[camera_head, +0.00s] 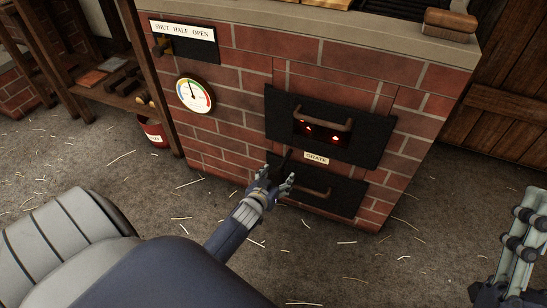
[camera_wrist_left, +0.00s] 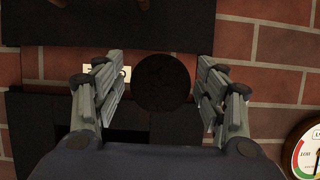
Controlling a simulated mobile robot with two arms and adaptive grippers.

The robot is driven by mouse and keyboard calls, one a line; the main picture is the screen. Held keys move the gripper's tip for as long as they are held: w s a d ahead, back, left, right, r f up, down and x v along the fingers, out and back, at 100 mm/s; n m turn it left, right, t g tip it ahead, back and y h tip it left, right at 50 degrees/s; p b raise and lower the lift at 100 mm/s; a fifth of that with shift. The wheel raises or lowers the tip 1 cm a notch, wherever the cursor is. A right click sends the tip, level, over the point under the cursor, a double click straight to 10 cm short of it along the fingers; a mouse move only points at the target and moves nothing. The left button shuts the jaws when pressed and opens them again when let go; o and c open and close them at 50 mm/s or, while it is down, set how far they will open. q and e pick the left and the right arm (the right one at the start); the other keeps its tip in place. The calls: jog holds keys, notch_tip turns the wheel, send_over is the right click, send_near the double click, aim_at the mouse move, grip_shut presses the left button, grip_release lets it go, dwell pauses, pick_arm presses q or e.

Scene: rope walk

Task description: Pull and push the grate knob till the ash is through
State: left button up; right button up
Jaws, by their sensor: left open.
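The grate knob (camera_wrist_left: 163,82) is a dark round knob. In the left wrist view it sits between the two fingers of my open left gripper (camera_wrist_left: 163,95), with a gap on each side. In the head view my left gripper (camera_head: 275,180) is at the left edge of the lower dark door, close to the dark knob (camera_head: 286,159). The GRATE label (camera_head: 316,158) is to the right of the knob. No ash can be made out. My right gripper (camera_head: 522,230) is at the right edge, away from the brick furnace; its finger gap is unclear.
The brick furnace (camera_head: 240,70) has an upper door (camera_head: 360,145) with red glow in its opening and a lower door (camera_head: 345,203) with a handle. A round gauge (camera_head: 195,95) is on the left. A wooden shelf and red bucket (camera_head: 153,133) stand left. The floor is strewn with straw.

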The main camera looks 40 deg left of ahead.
pick_arm(q)
jog(key=v, duration=1.2)
jog(key=shift+f, duration=0.1)
